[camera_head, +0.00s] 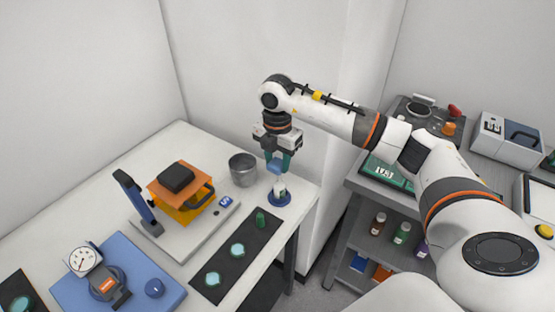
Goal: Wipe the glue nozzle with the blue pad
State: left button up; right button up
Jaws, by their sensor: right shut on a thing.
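My right gripper (280,162) points down over the back right corner of the white table. It is shut on the blue pad (274,166), which shows between and below its fingers. Directly below is a small white glue bottle (280,188), upright in a round blue holder (279,198). The bottle's narrow nozzle (281,178) points up near the pad. I cannot tell whether the pad touches it. My left gripper is not in view.
A grey metal cup (243,169) stands just left of the bottle. A black mat (238,250) with pale green discs lies in front. An orange-plated instrument (182,190) and a blue dial gauge stand (118,275) are further left. A grey shelf cart (345,220) stands right, across a gap.

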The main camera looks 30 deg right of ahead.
jog(key=shift+r+p, duration=1.25)
jog(key=shift+r, duration=0.9)
